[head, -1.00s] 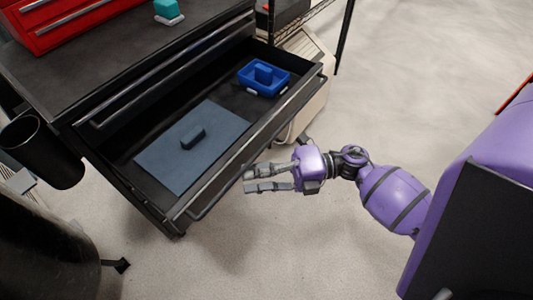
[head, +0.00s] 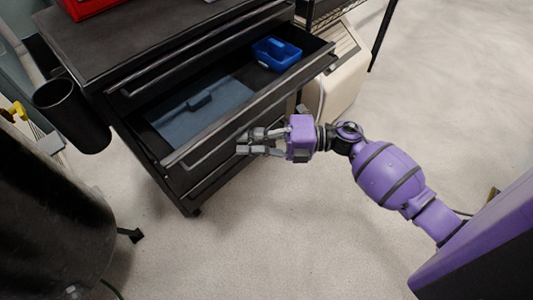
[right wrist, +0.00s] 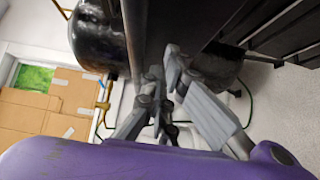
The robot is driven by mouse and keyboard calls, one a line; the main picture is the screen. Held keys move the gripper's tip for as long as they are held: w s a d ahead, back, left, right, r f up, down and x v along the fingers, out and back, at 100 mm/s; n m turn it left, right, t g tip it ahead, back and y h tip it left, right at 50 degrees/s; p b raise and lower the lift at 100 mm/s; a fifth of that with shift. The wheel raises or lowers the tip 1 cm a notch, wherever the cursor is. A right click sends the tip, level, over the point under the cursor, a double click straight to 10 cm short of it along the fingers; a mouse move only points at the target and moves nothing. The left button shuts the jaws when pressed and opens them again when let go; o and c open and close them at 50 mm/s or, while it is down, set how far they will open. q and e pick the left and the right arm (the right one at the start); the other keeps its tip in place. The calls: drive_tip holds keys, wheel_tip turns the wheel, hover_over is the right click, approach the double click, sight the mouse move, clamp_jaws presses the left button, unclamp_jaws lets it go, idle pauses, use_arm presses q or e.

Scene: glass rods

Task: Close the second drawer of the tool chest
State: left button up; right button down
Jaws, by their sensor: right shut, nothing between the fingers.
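The black tool chest (head: 140,38) stands at the upper left in the head view. Its second drawer (head: 217,128), below the shut top drawer (head: 190,58), is partly open. Inside lie a blue-grey mat (head: 178,126) with a dark block on it and a blue tray (head: 275,60). My right gripper (head: 241,143) is shut and empty at the outside of the drawer's front, near its bar handle. Whether it touches the front is unclear. The right wrist view shows its fingers (right wrist: 168,72) beside a dark surface. My left gripper is out of view.
A black cup-shaped bin (head: 72,115) hangs at the chest's left side. A large dark cylinder (head: 45,215) stands at the lower left. A beige cabinet (head: 340,75) and a wire shelf stand right of the chest. The floor in front is clear.

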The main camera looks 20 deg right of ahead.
sight(200, 100)
drive_tip(key=w+a+b, duration=0.1)
drive_tip(key=w+a, duration=0.1)
drive_tip(key=w, duration=0.3)
drive_tip(key=w+a+b, duration=0.2)
drive_tip(key=w, duration=0.3)
drive_tip(key=w+a+b, duration=0.2)
drive_tip(key=w, duration=0.3)
drive_tip(key=shift+w+a+f, duration=0.15)
drive_tip(key=shift+w+a, duration=0.1)
drive_tip(key=shift+w, duration=0.15)
drive_tip(key=shift+w+a+b, duration=0.2)
drive_tip(key=shift+w+b, duration=0.1)
drive_tip(key=shift+w, duration=0.2)
drive_tip(key=shift+w+r, duration=0.1)
drive_tip(key=shift+r, duration=0.1)
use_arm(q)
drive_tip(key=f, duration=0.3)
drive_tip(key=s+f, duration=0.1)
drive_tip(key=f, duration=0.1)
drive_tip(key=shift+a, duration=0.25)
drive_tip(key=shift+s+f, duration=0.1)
use_arm(e)
drive_tip(key=shift+r, duration=0.1)
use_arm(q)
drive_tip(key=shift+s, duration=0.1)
